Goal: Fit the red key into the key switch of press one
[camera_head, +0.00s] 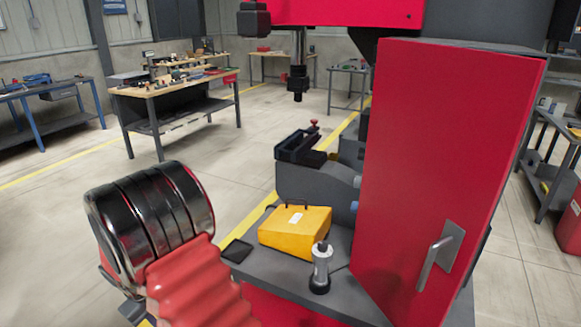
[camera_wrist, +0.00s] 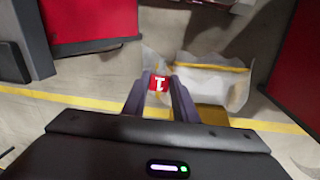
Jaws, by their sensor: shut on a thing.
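In the wrist view my gripper (camera_wrist: 158,86) has its two dark fingers close together. They are shut on a small red piece with a white mark like a 1, which I take for the red key (camera_wrist: 159,83). The key's shaft is not clear to see. The head view shows a red press with a tall red cabinet (camera_head: 445,150) and a silver door handle (camera_head: 438,255). I cannot make out a key switch in either view, nor tell which press this is. My gripper is not clearly seen in the head view.
A yellow box (camera_head: 295,232) and a grey upright cylinder (camera_head: 320,268) stand on the dark ledge left of the cabinet. A black vise (camera_head: 298,148) sits under the spindle (camera_head: 298,82). A wooden workbench (camera_head: 175,85) stands farther back, with open floor before it.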

